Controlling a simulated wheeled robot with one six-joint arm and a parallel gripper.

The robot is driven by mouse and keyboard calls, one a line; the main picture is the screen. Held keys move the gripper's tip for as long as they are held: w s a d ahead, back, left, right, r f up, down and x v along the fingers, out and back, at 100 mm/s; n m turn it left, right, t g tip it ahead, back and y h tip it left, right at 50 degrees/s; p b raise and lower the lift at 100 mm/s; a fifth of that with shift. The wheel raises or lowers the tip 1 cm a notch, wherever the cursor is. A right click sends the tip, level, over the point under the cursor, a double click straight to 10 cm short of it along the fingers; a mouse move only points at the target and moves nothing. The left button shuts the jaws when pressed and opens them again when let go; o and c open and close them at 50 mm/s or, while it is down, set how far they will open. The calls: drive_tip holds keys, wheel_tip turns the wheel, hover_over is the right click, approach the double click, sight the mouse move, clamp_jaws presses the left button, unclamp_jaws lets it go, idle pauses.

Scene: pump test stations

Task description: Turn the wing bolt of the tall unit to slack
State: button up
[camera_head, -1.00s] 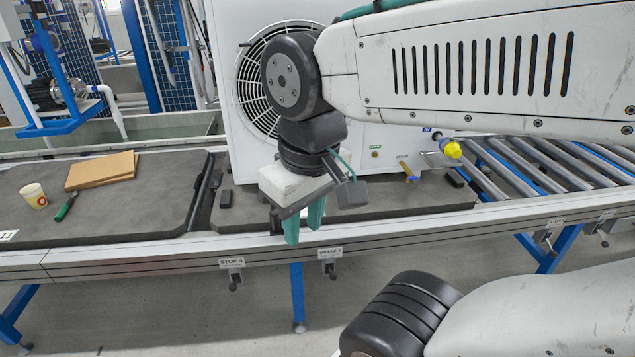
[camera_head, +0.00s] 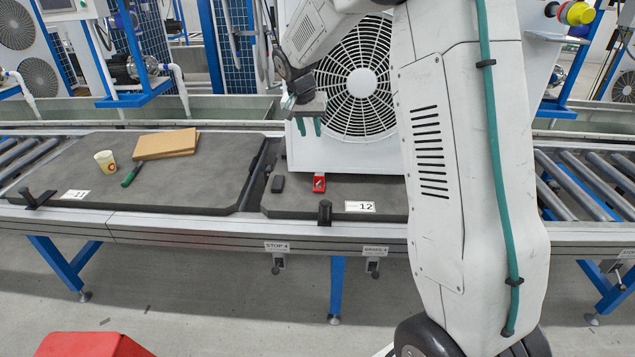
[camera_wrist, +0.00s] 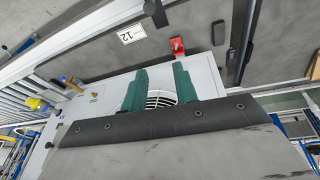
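The tall unit (camera_head: 300,155) is a white cabinet with a round fan grille, standing on the dark pallet marked 12. My arm hides its right part. A small red fitting (camera_head: 319,182) is on the pallet at the unit's front foot; it also shows in the wrist view (camera_wrist: 177,46). I cannot tell for sure whether it is the wing bolt. A small yellow-brown handle (camera_wrist: 72,83) is on the unit's side in the wrist view. My gripper (camera_head: 309,126) has green fingers, apart and empty, in front of the unit above the red fitting. The wrist view shows the fingers (camera_wrist: 159,72) spread.
The left pallet (camera_head: 210,190) carries a cup (camera_head: 105,161), a green-handled tool (camera_head: 131,174) and a brown board (camera_head: 166,143). A black post (camera_head: 325,212) stands at the front edge. Rollers (camera_head: 580,185) lie to the right. A red object (camera_head: 90,345) is at the bottom left.

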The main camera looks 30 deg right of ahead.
drive_tip(key=m, duration=0.2)
hover_over(319, 184)
drive_tip(key=s+a, duration=0.6)
drive_tip(key=a, duration=0.1)
wheel_tip(319, 184, down, 13)
drive_tip(key=shift+m+h, duration=0.5)
drive_tip(key=shift+m, duration=0.4)
drive_tip(key=w+x, duration=0.1)
drive_tip(key=x, duration=0.6)
drive_tip(key=w+x, duration=0.1)
drive_tip(key=x, duration=0.5)
drive_tip(key=w+x, duration=0.1)
drive_tip(key=x, duration=0.6)
drive_tip(key=shift+a+f, duration=0.2)
clamp_jaws()
